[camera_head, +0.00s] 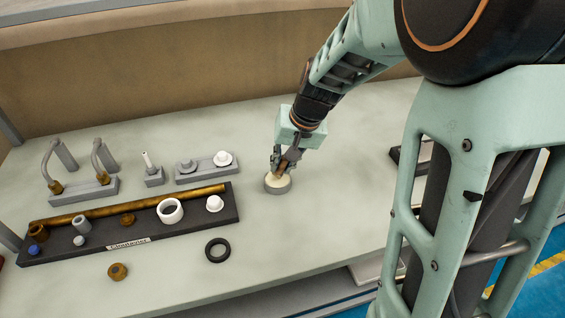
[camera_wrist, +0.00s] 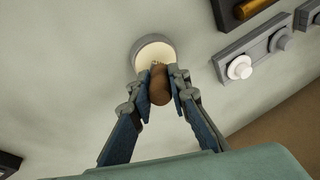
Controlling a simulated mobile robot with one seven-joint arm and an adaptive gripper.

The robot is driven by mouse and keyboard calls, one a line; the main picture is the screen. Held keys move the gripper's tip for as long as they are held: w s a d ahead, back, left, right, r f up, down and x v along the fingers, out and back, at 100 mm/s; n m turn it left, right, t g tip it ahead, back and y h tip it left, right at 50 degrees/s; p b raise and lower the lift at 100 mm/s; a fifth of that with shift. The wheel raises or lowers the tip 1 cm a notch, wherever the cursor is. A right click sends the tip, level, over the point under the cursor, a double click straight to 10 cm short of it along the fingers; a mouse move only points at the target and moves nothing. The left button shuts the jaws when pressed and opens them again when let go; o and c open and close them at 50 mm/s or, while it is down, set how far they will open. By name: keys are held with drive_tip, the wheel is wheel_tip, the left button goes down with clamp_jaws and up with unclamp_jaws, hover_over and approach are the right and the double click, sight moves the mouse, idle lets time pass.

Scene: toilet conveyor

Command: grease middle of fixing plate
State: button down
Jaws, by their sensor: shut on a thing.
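My gripper (camera_head: 281,170) points down at a round grey dish with cream-coloured contents (camera_head: 278,188) on the pale table. In the wrist view my gripper's fingers (camera_wrist: 159,78) are closed on a brown rounded piece (camera_wrist: 158,93), which looks like a brush handle. Its far end reaches over the open dish (camera_wrist: 141,52), with a small tan tip against the cream surface. I cannot tell whether the tip touches the cream. The fingers hide part of the brown piece. I cannot tell which part on the table is the fixing plate.
A long dark tray (camera_head: 130,249) at left holds a brass tube (camera_head: 135,206), white rings and small parts. A black ring (camera_head: 217,250) and a brass ring (camera_head: 117,271) lie in front. Grey holders (camera_head: 208,166) stand behind. The table right of the tray is mostly clear.

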drive_tip(key=shift+s+f+b, duration=0.1)
drive_tip(key=shift+f+b, duration=0.35)
drive_tip(key=shift+f, duration=0.05)
idle(1.4)
drive_tip(key=shift+r+p, duration=2.6)
drive_tip(key=shift+r, duration=1)
drive_tip(key=s+d+f+n+p, duration=0.1)
drive_tip(key=s+d+p, duration=0.2)
drive_tip(key=d+p, duration=0.5)
drive_tip(key=shift+s+d+p, duration=0.15)
drive_tip(key=shift+d+p, duration=0.15)
drive_tip(key=shift+d, duration=0.15)
